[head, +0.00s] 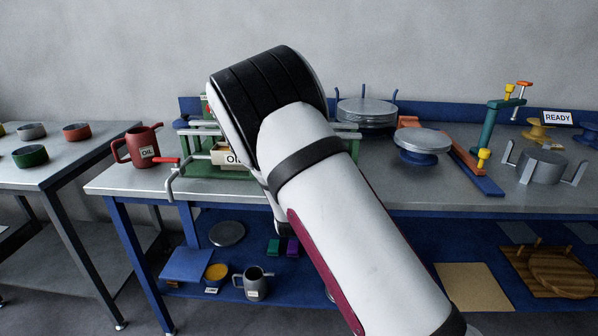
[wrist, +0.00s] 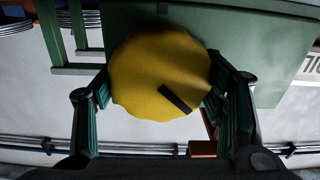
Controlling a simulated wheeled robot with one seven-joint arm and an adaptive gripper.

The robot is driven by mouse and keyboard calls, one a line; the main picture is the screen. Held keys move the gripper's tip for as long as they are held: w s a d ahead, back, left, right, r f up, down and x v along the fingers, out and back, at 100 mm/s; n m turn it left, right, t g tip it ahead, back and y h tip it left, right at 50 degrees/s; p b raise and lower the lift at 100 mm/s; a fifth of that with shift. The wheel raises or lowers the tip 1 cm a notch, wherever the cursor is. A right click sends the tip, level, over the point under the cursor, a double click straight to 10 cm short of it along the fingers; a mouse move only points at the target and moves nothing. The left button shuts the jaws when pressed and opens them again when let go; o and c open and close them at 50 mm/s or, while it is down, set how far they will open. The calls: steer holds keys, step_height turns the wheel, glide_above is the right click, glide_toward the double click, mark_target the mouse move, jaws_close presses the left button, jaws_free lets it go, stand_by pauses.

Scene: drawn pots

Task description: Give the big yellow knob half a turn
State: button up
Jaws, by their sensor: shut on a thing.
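The big yellow knob (wrist: 150,75) fills the middle of the wrist view, with a scalloped rim and a dark mark on its face pointing to the lower right. It sits in front of a green panel (wrist: 262,60). My gripper (wrist: 160,92) has one finger on each side of the knob and is shut on it. In the head view my own arm hides the knob and the gripper. Parts of the green machine (head: 205,168) show behind my arm there.
To the right are stacked metal discs (head: 367,112), a round plate on a blue base (head: 422,142) and a teal clamp post (head: 491,130). The front right of the bench (head: 410,190) is clear.

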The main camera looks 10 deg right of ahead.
steer(key=m+b, duration=0.2)
steer(key=m, duration=0.1)
steer(key=shift+d+f+m+b, duration=0.1)
steer(key=shift+f+m+b, duration=0.05)
steer(key=shift+m+b, duration=0.2)
steer(key=m+b, duration=0.4)
steer(key=shift+m+b, duration=0.25)
steer(key=shift+b, duration=0.05)
steer(key=o, duration=0.9)
steer(key=v, duration=1.2)
